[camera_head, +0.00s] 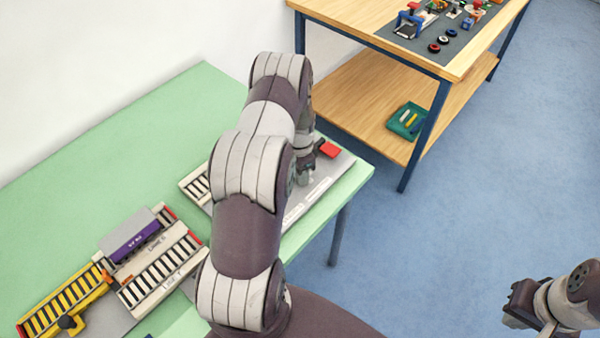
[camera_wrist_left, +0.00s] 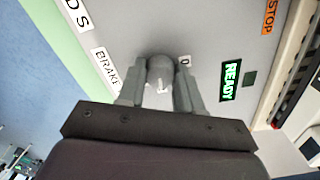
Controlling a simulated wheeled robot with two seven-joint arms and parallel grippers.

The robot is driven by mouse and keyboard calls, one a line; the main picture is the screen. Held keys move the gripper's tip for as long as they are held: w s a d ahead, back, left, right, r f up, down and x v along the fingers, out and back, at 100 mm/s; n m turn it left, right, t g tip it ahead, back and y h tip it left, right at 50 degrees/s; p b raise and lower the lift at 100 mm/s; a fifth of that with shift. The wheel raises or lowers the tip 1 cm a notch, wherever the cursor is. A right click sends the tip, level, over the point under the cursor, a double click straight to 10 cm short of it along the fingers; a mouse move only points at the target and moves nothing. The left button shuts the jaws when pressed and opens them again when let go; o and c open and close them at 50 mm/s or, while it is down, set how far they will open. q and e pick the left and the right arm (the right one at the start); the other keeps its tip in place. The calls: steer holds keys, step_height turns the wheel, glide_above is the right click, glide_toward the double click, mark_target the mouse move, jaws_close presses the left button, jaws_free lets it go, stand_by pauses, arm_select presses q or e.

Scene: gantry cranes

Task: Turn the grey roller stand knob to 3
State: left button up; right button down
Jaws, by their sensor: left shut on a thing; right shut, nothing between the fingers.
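The grey knob (camera_wrist_left: 160,70) sits on a light grey panel (camera_wrist_left: 140,22) in the left wrist view. My left gripper (camera_wrist_left: 159,88) is shut on it, one finger on each side. A small white mark shows on the knob's near side, and a partly hidden label, seemingly a 0, lies just right of it. The other numbers cannot be read. In the head view my left gripper (camera_head: 306,172) is at the panel on the green table's right end, and my arm hides much of it. My right gripper (camera_head: 517,304) is shut and empty over the floor at lower right.
The panel carries a BRAKE label (camera_wrist_left: 106,67), a lit green READY sign (camera_wrist_left: 231,78) and an orange STOP label (camera_wrist_left: 270,16). A wooden shelf table (camera_head: 350,18) stands behind.

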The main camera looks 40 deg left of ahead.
arm_select(q)
steer(key=m, duration=0.5)
steer(key=shift+w+m+b, duration=0.1)
steer(key=shift+m+b, duration=0.2)
steer(key=shift+b, duration=0.1)
steer(key=shift+r+m, duration=0.1)
steer(key=shift+m, duration=2.1)
steer(key=o, duration=1)
steer(key=shift+o, duration=0.2)
step_height(320, 180, up, 13)
steer(key=b, duration=0.2)
steer(key=shift+f, duration=0.2)
